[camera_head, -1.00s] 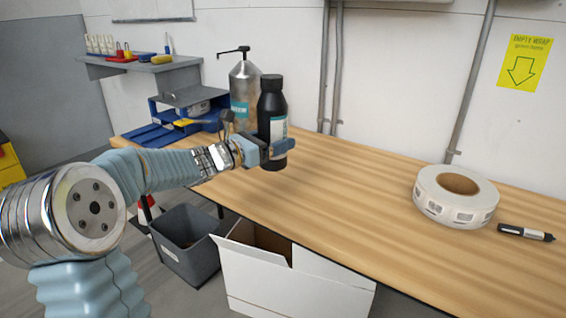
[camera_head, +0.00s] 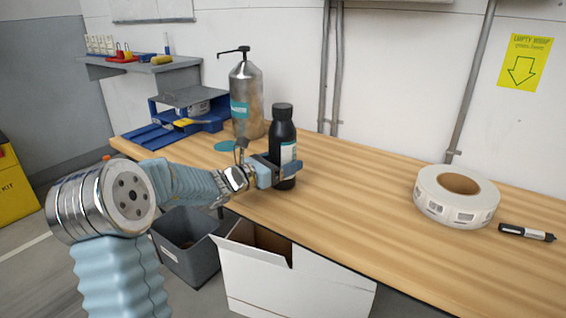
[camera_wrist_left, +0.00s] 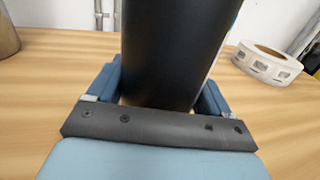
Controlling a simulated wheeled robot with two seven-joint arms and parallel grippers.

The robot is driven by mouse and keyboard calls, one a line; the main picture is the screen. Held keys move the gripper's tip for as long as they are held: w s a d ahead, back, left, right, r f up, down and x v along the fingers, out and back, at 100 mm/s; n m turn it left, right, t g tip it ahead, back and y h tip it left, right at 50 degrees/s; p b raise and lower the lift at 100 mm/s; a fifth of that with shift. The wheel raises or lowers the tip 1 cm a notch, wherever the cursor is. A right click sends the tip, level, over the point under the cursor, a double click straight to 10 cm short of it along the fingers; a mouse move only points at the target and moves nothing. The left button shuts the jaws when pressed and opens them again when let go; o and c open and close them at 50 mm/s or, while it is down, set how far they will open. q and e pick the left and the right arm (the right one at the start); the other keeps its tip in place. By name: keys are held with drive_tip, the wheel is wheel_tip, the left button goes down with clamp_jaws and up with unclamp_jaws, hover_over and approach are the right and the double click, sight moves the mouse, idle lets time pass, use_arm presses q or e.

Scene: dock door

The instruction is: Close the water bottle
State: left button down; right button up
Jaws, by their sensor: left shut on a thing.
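The black water bottle (camera_head: 283,138) stands upright over the wooden bench near its front edge, with a black cap (camera_head: 283,110) on its top. In the head view I cannot tell if the cap is fully tight. My left gripper (camera_head: 284,168) is shut on the lower part of the bottle. In the left wrist view the dark bottle body (camera_wrist_left: 172,50) sits between the two blue fingers (camera_wrist_left: 165,92), its top out of frame. I cannot tell for sure whether its base touches the bench. My right gripper is not in view.
A metal pump dispenser (camera_head: 246,95) stands behind the bottle, beside a teal disc (camera_head: 226,146) and a blue tray unit (camera_head: 190,115). A label roll (camera_head: 436,205) and a marker (camera_head: 526,232) lie at right. The bench middle (camera_head: 350,190) is clear. A white box (camera_head: 295,285) and grey bin (camera_head: 187,258) stand below.

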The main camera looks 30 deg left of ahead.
use_arm(q)
drive_tip(key=shift+f, duration=0.1)
drive_tip(key=shift+c, duration=0.2)
unclamp_jaws()
drive_tip(key=shift+o, duration=0.2)
drive_tip(key=shift+r, duration=0.3)
drive_tip(key=v, duration=0.6)
drive_tip(key=b+v, duration=0.1)
drive_tip(key=v, duration=0.5)
drive_tip(key=shift+f, duration=0.2)
